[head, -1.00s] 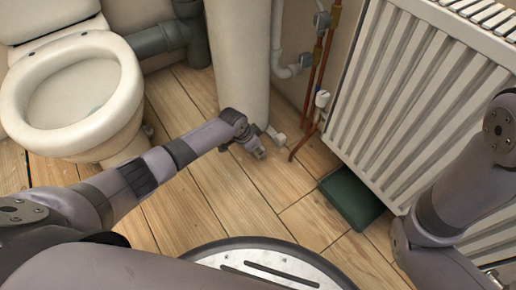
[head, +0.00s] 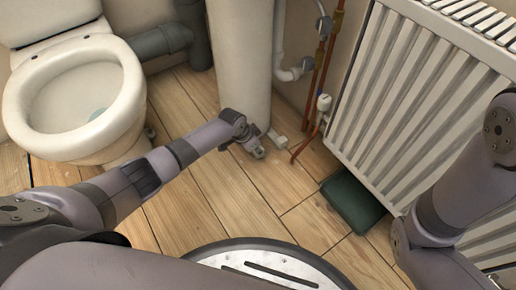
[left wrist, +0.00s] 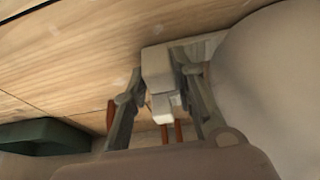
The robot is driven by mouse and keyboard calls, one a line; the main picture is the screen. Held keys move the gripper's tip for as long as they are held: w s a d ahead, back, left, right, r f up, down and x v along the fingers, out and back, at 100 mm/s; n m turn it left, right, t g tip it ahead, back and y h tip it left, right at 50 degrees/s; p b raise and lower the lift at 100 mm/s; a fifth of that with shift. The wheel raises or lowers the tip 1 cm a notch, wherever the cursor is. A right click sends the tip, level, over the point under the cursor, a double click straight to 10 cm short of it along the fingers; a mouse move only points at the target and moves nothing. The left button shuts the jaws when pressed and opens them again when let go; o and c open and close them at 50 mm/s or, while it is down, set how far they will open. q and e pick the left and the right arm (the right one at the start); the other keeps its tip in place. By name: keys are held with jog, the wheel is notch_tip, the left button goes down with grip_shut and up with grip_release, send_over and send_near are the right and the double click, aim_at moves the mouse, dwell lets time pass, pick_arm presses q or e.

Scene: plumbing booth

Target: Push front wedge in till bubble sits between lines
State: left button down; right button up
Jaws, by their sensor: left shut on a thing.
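My left gripper (head: 258,150) is low at the floor, beside the foot of the cream pedestal (head: 240,65). In the left wrist view my left gripper (left wrist: 163,82) has its fingers around a small pale block (left wrist: 157,68), which looks like the front wedge. It is close to the pedestal (left wrist: 270,75). In the head view the gripper mostly hides the block. Another small pale piece (head: 278,139) shows at the pedestal's foot, just right of the gripper. No bubble or level lines are in view. My right arm shows at the right edge, but its gripper is out of view.
A toilet (head: 75,95) stands at the left. A white radiator (head: 420,95) is at the right, with copper pipes (head: 322,60) and a white valve (head: 323,102) beside it. A dark green box-like object (head: 352,198) lies on the floor below it. The wooden floor between is clear.

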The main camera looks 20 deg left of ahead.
pick_arm(q)
jog(key=c, duration=1.3)
grip_release()
jog(key=shift+r, duration=0.1)
jog(key=v, duration=1.2)
jog(key=shift+s, duration=0.1)
